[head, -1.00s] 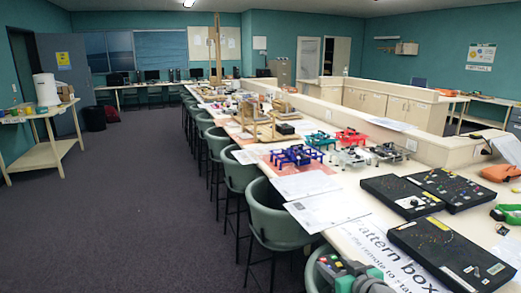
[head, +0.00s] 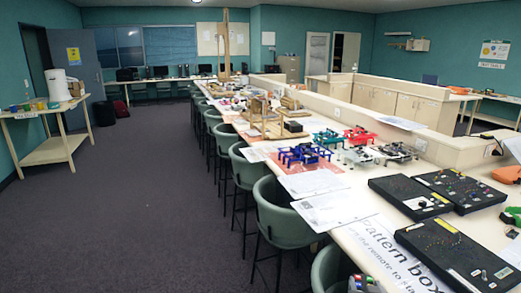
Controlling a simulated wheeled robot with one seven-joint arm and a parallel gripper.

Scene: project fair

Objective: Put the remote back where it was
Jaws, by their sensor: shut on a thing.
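My gripper (head: 373,288) shows only as a small piece at the bottom edge of the head view, by the near corner of the long bench. It is shut on the remote (head: 359,283), a small dark thing with coloured spots, mostly cut off by the frame. Fingertips are hidden. A printed white sheet reading "Pattern box" and mentioning the remote (head: 385,250) lies on the bench to the right of the gripper. A black pattern box (head: 455,255) lies beside the sheet.
Two more black boxes (head: 408,197) (head: 462,190) lie farther back on the bench. Blue (head: 304,155) and red (head: 360,135) frames and papers (head: 332,208) cover its middle. Green chairs (head: 280,213) line its left side. The floor (head: 130,220) at left is open.

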